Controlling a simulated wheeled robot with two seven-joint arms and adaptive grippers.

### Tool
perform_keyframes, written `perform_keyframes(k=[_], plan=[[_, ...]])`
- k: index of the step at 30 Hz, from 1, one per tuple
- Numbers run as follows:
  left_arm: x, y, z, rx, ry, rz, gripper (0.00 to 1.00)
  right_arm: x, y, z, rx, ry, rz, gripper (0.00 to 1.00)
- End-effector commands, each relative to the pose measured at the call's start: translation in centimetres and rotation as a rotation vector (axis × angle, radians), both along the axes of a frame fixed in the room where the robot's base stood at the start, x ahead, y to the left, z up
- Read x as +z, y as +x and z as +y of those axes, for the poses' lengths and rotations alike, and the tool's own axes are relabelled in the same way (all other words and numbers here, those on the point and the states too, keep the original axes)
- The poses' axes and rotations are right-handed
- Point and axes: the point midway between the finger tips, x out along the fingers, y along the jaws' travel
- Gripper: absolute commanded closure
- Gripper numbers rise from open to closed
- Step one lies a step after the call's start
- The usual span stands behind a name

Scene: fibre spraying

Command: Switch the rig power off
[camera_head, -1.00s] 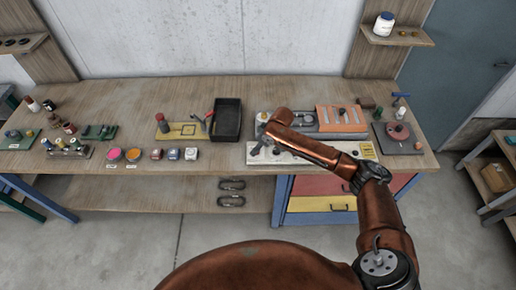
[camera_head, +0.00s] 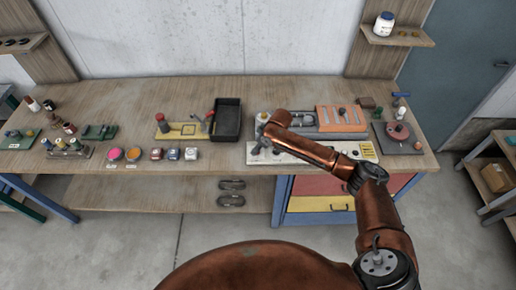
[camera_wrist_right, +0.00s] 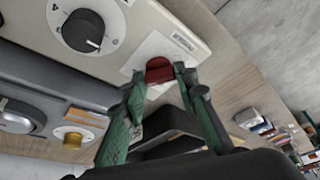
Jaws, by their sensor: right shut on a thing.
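The rig is a pale panel (camera_head: 292,157) on the right half of the bench. In the right wrist view its face (camera_wrist_right: 135,28) carries a black dial (camera_wrist_right: 83,30) on a round white scale and a red switch (camera_wrist_right: 158,69) on a white label plate. My right gripper (camera_wrist_right: 160,77) has its green fingertips on either side of the red switch and is shut on it. In the head view my right arm covers part of the panel, and the switch cannot be made out. My left gripper is in neither view.
A black tray (camera_head: 227,121) stands left of the rig. Behind the rig is an orange holder (camera_head: 340,118); to its right is a grey plate with a red disc (camera_head: 398,132). Small jars and tools fill the bench's left part.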

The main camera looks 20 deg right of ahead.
Motion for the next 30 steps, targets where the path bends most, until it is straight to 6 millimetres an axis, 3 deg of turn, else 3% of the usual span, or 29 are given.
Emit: perform_keyframes(k=[14,23,30], plan=[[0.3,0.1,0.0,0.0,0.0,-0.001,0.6,0.1,0.1,-0.1,0.098,0.001,0.001,0.97],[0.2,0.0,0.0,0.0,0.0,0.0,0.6,0.0,0.3,-0.2,0.342,0.002,0.001,0.97],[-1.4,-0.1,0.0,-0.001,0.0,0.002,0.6,-0.3,0.6,-0.2,0.571,0.003,0.0,0.97]])
